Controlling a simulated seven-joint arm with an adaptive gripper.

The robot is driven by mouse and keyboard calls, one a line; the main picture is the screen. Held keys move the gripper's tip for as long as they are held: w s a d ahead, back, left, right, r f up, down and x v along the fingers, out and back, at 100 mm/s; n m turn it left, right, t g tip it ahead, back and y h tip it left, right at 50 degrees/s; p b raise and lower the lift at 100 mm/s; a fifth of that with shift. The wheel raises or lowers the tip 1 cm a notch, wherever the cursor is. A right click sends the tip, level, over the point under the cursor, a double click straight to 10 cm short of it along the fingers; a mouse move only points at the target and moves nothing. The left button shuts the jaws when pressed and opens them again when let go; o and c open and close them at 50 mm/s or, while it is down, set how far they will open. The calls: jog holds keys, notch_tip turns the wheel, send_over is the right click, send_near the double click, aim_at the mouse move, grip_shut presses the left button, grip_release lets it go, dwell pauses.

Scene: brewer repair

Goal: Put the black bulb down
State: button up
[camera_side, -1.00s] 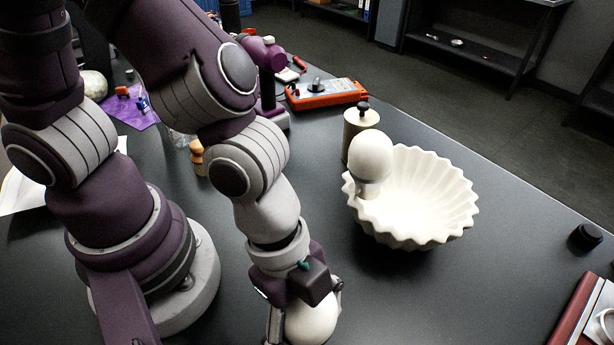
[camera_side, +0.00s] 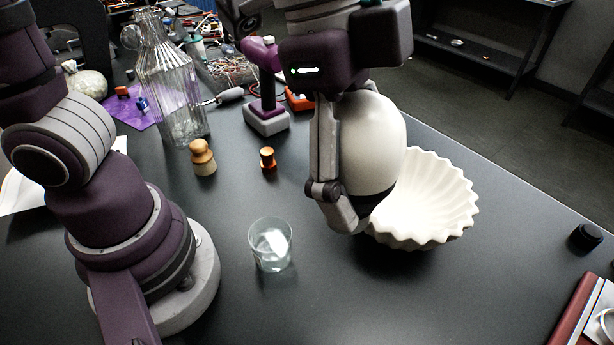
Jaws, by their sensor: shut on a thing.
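My gripper (camera_side: 350,208) is shut on a large white bulb (camera_side: 372,145) with a black band at its lower end, which I take to be the black bulb. It is held upright, black end down, in front of the left part of the white fluted bowl (camera_side: 440,203). One finger shows along the bulb's left side; the other is mostly hidden behind it. I cannot tell whether the bulb is over the bowl or nearer the camera, or whether it touches the rim. The other white bulb seen earlier in the bowl is hidden.
A clear glass (camera_side: 270,245) stands in front, left of my gripper. A wooden peg figure (camera_side: 202,157), a small orange-and-black piece (camera_side: 267,158) and a glass bottle (camera_side: 172,85) stand behind. A black knob (camera_side: 586,237) lies right. The front middle table is clear.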

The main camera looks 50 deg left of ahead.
jog(key=w+a+n+t+y, duration=0.1)
jog(key=w+a+n+t, duration=0.1)
jog(key=w+a+n, duration=0.75)
jog(key=w+a+n+y, duration=0.15)
jog(key=w+a, duration=0.25)
jog(key=a, duration=0.5)
jog(key=w+a+n+y, duration=0.1)
jog(key=w+a+n, duration=0.25)
jog(key=a, duration=0.55)
jog(key=shift+m, duration=0.25)
notch_tip(320, 180, down, 21)
jog(key=shift+w+d, duration=0.1)
jog(key=shift+w, duration=0.05)
jog(key=o, duration=1.3)
jog(key=shift+o, duration=0.2)
jog(key=shift+r, duration=0.1)
